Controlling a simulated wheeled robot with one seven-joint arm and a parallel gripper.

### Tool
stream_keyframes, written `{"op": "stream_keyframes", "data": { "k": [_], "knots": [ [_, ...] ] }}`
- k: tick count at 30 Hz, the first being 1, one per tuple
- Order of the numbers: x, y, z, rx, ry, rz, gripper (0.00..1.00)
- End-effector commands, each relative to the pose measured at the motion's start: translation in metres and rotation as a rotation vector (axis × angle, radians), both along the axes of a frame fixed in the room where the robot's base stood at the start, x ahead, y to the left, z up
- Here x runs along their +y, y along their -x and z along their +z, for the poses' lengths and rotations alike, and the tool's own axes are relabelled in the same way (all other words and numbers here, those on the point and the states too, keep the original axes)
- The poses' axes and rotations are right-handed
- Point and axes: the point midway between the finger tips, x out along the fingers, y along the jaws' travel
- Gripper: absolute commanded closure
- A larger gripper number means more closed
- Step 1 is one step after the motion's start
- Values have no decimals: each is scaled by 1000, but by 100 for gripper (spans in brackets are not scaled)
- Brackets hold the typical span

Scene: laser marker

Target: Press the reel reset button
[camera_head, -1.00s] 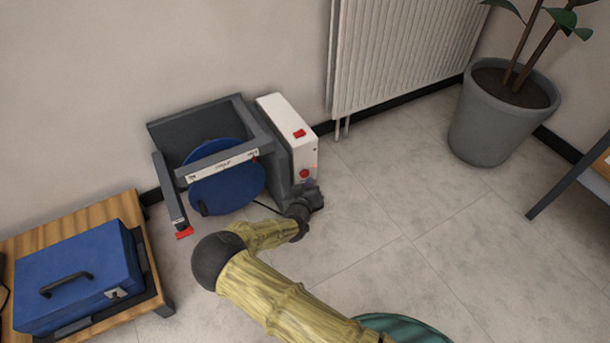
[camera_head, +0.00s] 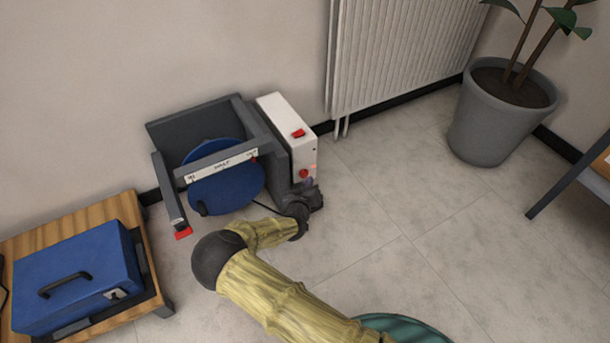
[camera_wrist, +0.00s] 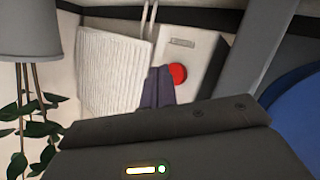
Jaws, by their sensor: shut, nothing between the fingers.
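The reel machine (camera_head: 187,124) is a grey frame with a blue reel (camera_head: 228,190) and a white box (camera_head: 279,108) on its right side. The box bears a red rocker switch (camera_head: 298,133) on top and a round red button (camera_head: 303,173) on its front face. In the wrist view the red button (camera_wrist: 178,74) is just right of my fingertips. My gripper (camera_wrist: 158,72) is shut and empty, with its fingers pointing at the box face close beside the button. I cannot tell whether they touch it.
A blue case (camera_head: 75,280) lies on a wooden table (camera_head: 45,229) at the left. A radiator (camera_head: 400,50) is on the wall behind. A potted plant (camera_head: 500,125) stands at the right. The floor (camera_head: 400,210) right of the machine is clear.

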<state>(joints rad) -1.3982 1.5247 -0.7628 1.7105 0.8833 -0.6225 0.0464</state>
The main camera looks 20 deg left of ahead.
Motion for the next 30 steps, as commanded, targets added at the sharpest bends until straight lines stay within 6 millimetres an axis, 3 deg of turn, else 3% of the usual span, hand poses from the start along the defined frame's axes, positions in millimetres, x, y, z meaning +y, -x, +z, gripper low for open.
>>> {"op": "stream_keyframes", "data": {
  "k": [30],
  "knots": [
    [8, -7, 0, 0, -1, -1, 100]
  ]
}}
